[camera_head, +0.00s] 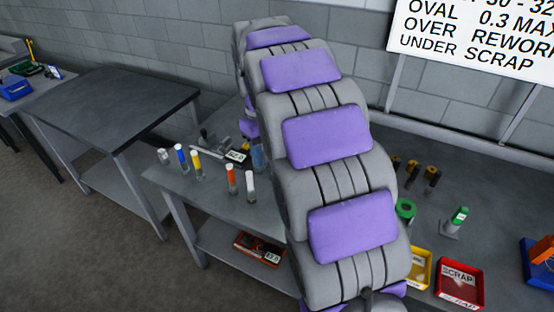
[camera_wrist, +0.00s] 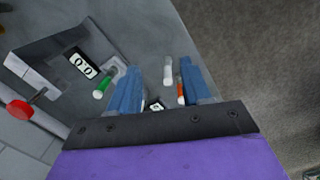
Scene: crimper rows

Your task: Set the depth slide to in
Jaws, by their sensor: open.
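My gripper (camera_wrist: 160,92) has two blue fingers that are apart, with nothing held between them. It points down over the grey bench. In the wrist view, left of the fingers, a grey device carries a black counter (camera_wrist: 83,66) reading 00 and a red knob (camera_wrist: 19,110). Beside the left finger is a green handle (camera_wrist: 104,86) by a pale plate; I cannot tell whether this is the depth slide or how it is set. A small white label shows low between the fingers. In the head view my arm hides much of the bench, and the device (camera_head: 210,141) shows only partly.
White-and-coloured cylinders stand on the bench, including an orange one (camera_head: 231,179), a yellow one (camera_head: 197,161) and a blue one (camera_head: 181,156). Right of my arm are a yellow tray (camera_head: 421,265), a red scrap tray (camera_head: 459,287) and a green-topped stand (camera_head: 456,222). The left table (camera_head: 110,95) is bare.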

